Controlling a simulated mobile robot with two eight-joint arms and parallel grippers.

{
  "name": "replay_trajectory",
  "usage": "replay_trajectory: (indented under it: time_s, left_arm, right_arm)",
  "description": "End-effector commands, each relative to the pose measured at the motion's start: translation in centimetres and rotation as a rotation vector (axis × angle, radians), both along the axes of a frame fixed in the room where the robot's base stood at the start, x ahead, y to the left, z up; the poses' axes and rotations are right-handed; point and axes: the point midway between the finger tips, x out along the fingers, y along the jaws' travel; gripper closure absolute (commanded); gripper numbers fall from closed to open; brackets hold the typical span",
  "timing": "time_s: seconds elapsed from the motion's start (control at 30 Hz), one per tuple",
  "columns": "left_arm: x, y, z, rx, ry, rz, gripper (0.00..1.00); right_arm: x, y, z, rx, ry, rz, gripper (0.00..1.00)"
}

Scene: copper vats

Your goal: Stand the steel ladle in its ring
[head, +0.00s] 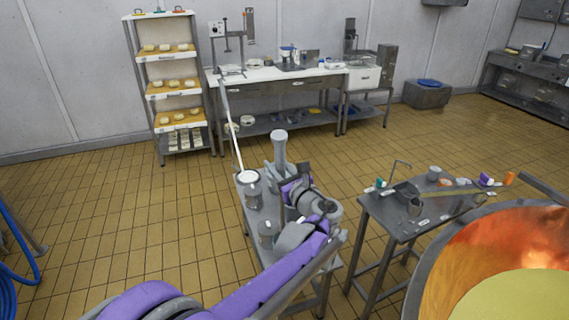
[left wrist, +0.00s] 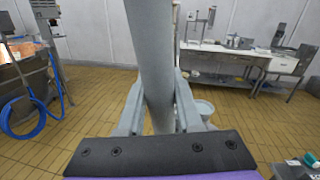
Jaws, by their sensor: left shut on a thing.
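My left gripper (head: 279,174) is over the narrow steel table and shut on a thick grey rod, apparently the steel ladle (head: 279,148). The rod stands nearly upright, with a wider rounded top. In the left wrist view, the ladle (left wrist: 152,60) runs up between the two fingers of my gripper (left wrist: 160,108). Its lower end is hidden behind the gripper and my arm. I cannot make out the ring. My right gripper is not in view.
The narrow table (head: 258,222) bears a white-topped pot (head: 249,184) with a long thin stick, and a steel canister (head: 267,232). A second steel table (head: 385,222) holds a jug (head: 415,207) and small items. A copper vat (head: 455,255) is at lower right. Open tiled floor lies left.

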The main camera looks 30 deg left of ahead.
Motion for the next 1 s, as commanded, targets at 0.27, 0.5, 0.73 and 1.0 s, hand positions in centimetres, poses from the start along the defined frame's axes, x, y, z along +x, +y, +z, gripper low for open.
replay_trajectory:
  time_s: [0.27, 0.5, 0.73, 1.0]
  left_arm:
    - [-0.3, -0.2, -1.5, 0.001, 0.003, 0.0, 1.0]
    - [-0.8, -0.5, -3.6, 0.001, 0.003, 0.0, 1.0]
    - [-1.1, -0.7, -5.6, 0.001, 0.003, 0.0, 1.0]
    - [-1.6, -1.1, -8.0, 0.0, 0.001, -0.001, 1.0]
  right_arm:
    - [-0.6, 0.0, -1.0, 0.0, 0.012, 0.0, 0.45]
    - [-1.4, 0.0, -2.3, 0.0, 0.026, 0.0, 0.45]
    - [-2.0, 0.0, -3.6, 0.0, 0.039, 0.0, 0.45]
    - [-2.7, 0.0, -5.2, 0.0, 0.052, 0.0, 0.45]
